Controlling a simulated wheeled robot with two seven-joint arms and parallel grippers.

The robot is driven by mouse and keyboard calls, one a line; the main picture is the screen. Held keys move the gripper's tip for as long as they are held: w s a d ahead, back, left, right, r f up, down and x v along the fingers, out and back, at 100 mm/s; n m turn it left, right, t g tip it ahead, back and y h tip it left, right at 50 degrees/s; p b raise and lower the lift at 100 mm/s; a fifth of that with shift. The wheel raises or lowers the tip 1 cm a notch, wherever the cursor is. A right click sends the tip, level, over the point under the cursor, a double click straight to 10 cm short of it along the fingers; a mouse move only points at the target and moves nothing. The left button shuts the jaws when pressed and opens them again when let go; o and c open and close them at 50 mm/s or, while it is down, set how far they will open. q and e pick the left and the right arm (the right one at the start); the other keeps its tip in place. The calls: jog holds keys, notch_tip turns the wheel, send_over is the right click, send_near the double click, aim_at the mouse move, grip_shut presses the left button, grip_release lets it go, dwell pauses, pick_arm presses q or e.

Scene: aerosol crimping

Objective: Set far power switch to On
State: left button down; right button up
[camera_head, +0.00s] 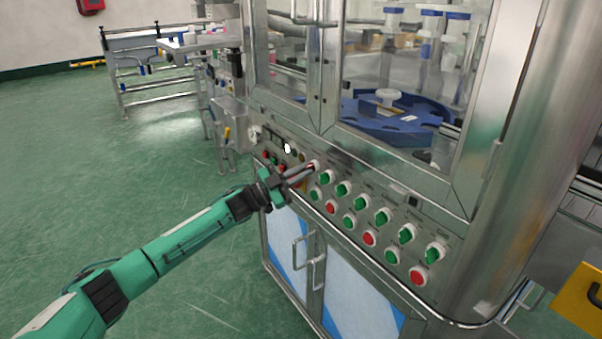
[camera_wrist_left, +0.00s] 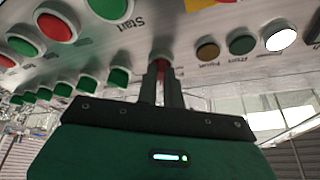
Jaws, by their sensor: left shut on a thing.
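My left gripper (camera_head: 312,168) reaches in from the left to the sloped control panel of the steel machine. Its two fingers are close together on a small red switch knob (camera_wrist_left: 162,66) at the panel. The fingers (camera_wrist_left: 162,82) hide most of this knob in the left wrist view, so I cannot read its setting. In the head view, the fingers cover it almost fully. A lit white lamp (camera_wrist_left: 281,37) is beside unlit green (camera_wrist_left: 242,44) and brown (camera_wrist_left: 207,51) lamps. My right gripper is not in view.
Rows of green switches (camera_head: 382,216) and red buttons (camera_head: 369,239) run along the panel close to my gripper. Cabinet door handles (camera_head: 319,270) stick out below. A blue turntable (camera_head: 405,118) is behind glass above. The green floor at left is clear.

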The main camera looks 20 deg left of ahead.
pick_arm(q)
jog(key=c, duration=1.5)
grip_release()
jog(key=shift+c, duration=0.2)
jog(key=shift+a, duration=0.1)
jog(key=v, duration=1.3)
jog(key=shift+s+a+f, duration=0.25)
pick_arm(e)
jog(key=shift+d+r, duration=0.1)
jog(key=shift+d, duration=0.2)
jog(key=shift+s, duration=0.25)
